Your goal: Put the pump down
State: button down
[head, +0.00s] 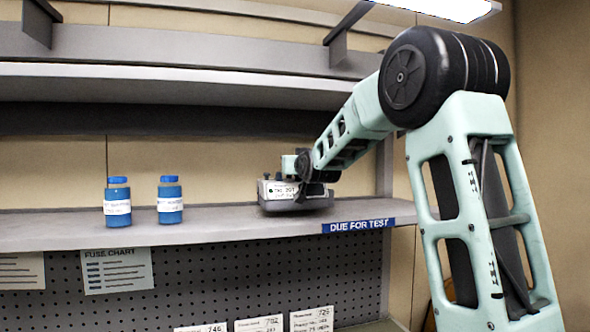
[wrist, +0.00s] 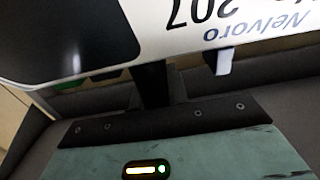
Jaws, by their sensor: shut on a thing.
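The pump (head: 285,197) is a pale grey box with a printed label on a darker base. It is at the right part of the grey shelf (head: 235,226), behind the blue "DUE FOR TEST" strip (head: 358,226). My gripper (head: 304,170) is shut on it from above and behind the label side. The pump looks level, with its base at or just over the shelf top; I cannot tell if it touches. In the wrist view the pump (wrist: 240,30) fills the top, its label upside down reading "Nelvoro" and "207", beside a dark screen. The fingertips are mostly hidden.
Two blue-capped bottles (head: 117,203) (head: 170,201) stand left on the same shelf, with bare shelf between them and the pump. An upper shelf (head: 180,85) runs overhead. A fuse chart (head: 117,270) and several cards (head: 259,324) are below on the pegboard.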

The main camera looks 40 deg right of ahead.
jog(key=shift+f, duration=0.75)
jog(key=shift+f, duration=0.15)
jog(key=c, duration=1.4)
grip_release()
jog(key=shift+f, duration=0.1)
jog(key=shift+o, duration=0.2)
jog(key=shift+s, duration=0.1)
jog(key=b+v, duration=0.5)
jog(key=v, duration=0.7)
